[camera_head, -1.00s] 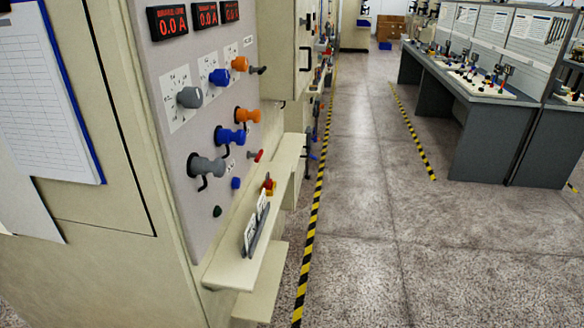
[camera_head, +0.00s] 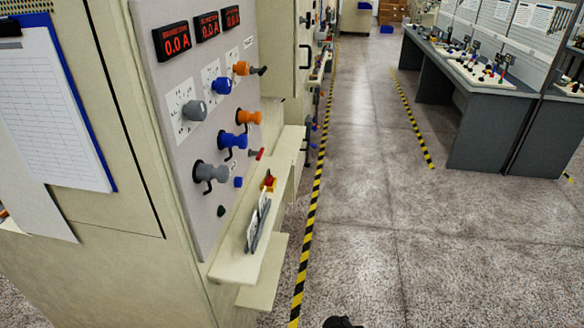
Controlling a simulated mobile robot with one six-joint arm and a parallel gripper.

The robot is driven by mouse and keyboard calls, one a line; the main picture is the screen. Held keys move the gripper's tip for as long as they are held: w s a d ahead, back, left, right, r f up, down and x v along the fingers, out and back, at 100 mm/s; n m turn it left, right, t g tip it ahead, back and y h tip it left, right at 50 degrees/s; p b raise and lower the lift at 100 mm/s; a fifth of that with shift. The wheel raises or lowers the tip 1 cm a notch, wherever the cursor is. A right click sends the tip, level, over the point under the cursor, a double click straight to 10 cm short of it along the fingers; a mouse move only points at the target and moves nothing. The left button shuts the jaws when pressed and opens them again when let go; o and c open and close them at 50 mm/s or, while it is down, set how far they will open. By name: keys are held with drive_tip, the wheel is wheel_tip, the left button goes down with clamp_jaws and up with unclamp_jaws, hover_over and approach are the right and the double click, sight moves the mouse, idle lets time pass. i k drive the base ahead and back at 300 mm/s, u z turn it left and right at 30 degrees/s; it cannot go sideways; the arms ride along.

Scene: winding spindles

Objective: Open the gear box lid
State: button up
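I cannot pick out a gear box or its lid in the head view. A beige control cabinet (camera_head: 120,262) stands close on the left. Its grey panel carries grey, blue and orange knobs and cranks, among them a grey crank (camera_head: 210,173), and red displays reading 0.0 A. My gripper is not recognisable. A small dark shape (camera_head: 342,322) shows at the bottom edge; I cannot tell whether it is part of my arm.
A beige ledge (camera_head: 243,262) juts out below the panel. A clipboard (camera_head: 75,115) hangs on the cabinet's left side. Yellow-black tape (camera_head: 308,225) runs along the floor. Dark grey workbenches (camera_head: 480,130) stand at the right. The aisle floor between is clear.

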sight(288, 145)
drive_tip(key=z, duration=0.45)
drive_tip(key=i, duration=1.85)
drive_tip(key=u, duration=0.95)
